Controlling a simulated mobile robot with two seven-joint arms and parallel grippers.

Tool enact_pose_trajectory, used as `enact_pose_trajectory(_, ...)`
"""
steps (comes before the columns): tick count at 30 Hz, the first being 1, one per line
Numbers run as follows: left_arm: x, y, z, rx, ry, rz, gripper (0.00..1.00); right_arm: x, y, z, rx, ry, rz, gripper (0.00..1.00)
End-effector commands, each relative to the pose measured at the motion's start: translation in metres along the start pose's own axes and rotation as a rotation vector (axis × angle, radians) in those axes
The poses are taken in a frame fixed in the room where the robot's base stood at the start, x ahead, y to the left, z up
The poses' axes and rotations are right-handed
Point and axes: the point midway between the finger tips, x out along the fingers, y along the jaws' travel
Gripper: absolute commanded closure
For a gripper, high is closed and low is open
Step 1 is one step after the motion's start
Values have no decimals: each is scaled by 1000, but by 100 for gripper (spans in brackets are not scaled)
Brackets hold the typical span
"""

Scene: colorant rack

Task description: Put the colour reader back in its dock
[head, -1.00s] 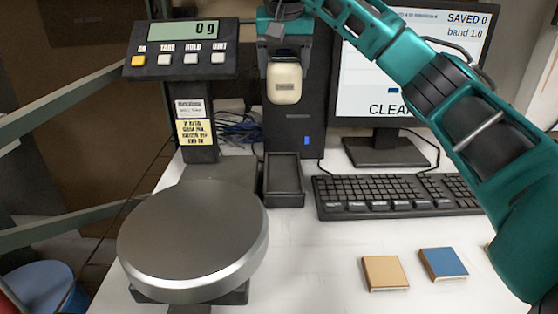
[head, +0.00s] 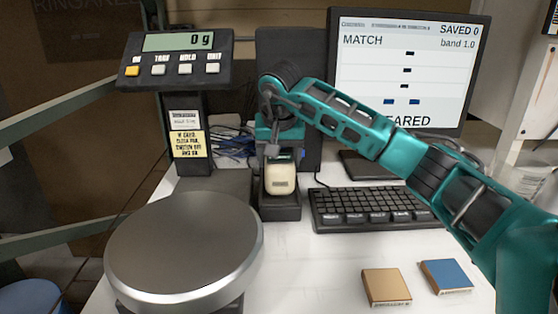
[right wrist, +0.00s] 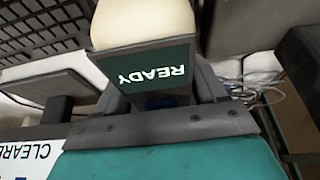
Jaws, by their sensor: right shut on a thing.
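The colour reader (head: 280,178) is a cream, rounded device. Its dark green display reads READY, upside down, in the right wrist view (right wrist: 150,72). My right gripper (head: 279,146) is shut on the reader, coming from above. The dock (head: 281,211) is a dark, narrow tray on the bench, right of the scale. The reader's lower end is over or within the dock's outline. I cannot tell whether it touches the dock floor, as the inside is hidden. My left gripper is not in view.
A round scale pan (head: 184,245) stands left of the dock, its display (head: 178,42) reading 0 g. A keyboard (head: 375,205) and monitor (head: 405,65) are to the right. Tan (head: 386,286) and blue (head: 445,275) blocks lie in front on otherwise clear bench.

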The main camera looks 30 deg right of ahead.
Motion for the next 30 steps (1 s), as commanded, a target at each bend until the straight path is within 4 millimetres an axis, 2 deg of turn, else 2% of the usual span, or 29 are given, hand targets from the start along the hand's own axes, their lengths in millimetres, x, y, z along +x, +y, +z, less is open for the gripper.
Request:
enact_pose_trajectory(14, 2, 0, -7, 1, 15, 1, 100, 7, 0, 2, 1, 5, -2, 97)
enact_pose_trajectory(15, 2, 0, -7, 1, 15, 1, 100, 9, 0, 4, 0, 1, 0, 27)
enact_pose_trajectory(22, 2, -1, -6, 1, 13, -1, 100, 8, 0, 4, 0, 1, 0, 5)
enact_pose_trajectory(30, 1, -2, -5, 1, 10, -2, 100, 7, 0, 3, 0, 1, -1, 4)
